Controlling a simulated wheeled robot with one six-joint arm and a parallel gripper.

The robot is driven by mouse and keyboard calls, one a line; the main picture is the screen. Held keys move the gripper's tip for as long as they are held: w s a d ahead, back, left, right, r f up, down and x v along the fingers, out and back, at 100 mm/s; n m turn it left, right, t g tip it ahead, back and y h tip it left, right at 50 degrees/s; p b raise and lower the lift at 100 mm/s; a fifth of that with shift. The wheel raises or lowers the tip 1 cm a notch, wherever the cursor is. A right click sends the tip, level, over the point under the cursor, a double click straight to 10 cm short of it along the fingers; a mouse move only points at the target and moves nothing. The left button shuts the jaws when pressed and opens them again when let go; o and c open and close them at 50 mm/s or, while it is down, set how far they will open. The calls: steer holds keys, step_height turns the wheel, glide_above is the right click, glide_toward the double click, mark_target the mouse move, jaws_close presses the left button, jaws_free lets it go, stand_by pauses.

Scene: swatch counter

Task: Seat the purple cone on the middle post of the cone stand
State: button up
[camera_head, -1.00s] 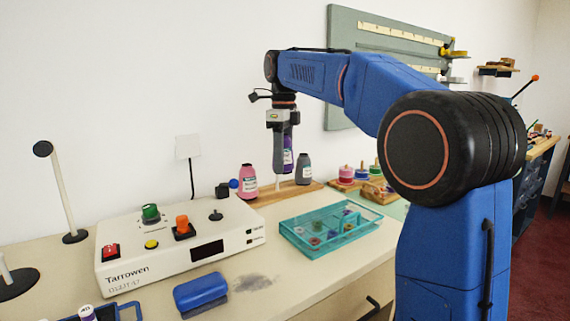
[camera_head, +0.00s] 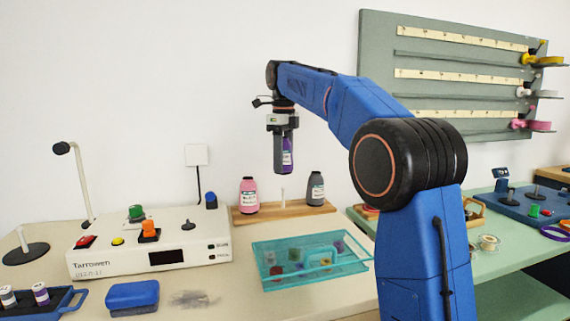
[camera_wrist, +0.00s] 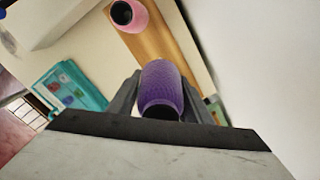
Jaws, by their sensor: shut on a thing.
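The purple cone (camera_head: 287,155) has a pale label and hangs upright in my gripper (camera_head: 284,166), which is shut on it. The cone stand (camera_head: 262,215) is a wooden board at the back of the counter. Its white middle post (camera_head: 283,197) is bare, between a pink cone (camera_head: 248,196) and a grey cone (camera_head: 315,189). The purple cone is above the post, with a clear gap between them. In the wrist view the purple cone (camera_wrist: 161,88) is between the fingers; the pink cone (camera_wrist: 128,14) shows on the board, and the post is not visible.
A teal tray (camera_head: 312,278) with small items lies in front of the stand. A white control box (camera_head: 190,250) with buttons is to the left, with a blue block (camera_head: 132,296) before it. A grey rack (camera_head: 440,85) hangs on the wall at right.

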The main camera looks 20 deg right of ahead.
mark_target(284, 187)
steer(key=shift+f, duration=0.1)
steer(key=shift+f, duration=5.6)
steer(key=o, duration=1.2)
step_height(284, 187, up, 17)
steer(key=shift+r, duration=0.15)
